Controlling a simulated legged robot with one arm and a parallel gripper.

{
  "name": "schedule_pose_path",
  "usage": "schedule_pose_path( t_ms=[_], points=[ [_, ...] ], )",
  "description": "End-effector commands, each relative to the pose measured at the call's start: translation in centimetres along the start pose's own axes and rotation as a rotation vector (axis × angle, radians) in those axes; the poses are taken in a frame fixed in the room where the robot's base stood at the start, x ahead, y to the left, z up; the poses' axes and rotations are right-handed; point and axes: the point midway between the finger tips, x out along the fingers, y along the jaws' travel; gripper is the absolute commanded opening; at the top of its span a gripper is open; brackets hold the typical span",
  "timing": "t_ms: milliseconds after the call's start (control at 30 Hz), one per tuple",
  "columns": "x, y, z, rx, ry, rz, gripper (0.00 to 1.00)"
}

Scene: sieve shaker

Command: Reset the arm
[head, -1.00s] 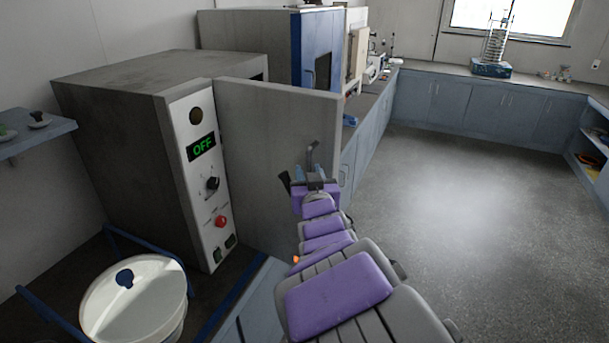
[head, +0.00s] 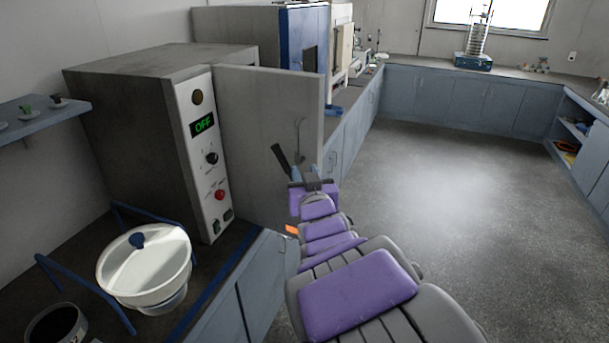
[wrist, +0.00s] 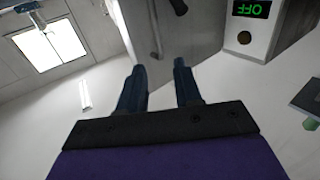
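My arm, purple and grey, stretches forward from the lower right of the head view. My gripper (head: 288,163) is at its far end, in front of the open grey oven door (head: 262,115). In the wrist view my gripper (wrist: 160,85) shows two dark fingers set apart with nothing between them. The wrist picture is upside down, with the oven's OFF display (wrist: 251,9) at the top right.
The grey oven (head: 150,120) stands on the left counter. A white lidded bowl (head: 145,268) sits between blue rails in front of it. A sieve shaker (head: 476,45) stands on the far counter. The floor (head: 440,190) on the right is clear.

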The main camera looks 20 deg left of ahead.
Motion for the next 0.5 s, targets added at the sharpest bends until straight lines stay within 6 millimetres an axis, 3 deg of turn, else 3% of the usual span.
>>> schedule_pose_path(
  t_ms=[267,367,500],
  points=[
    [-0.3,0.5,0.0,0.002,-0.009,0.008,0.34],
    [-1.1,2.5,0.6,0.005,-0.063,0.045,0.34],
    [-4.2,7.5,3.2,0.020,-0.242,0.145,0.34]
  ],
)
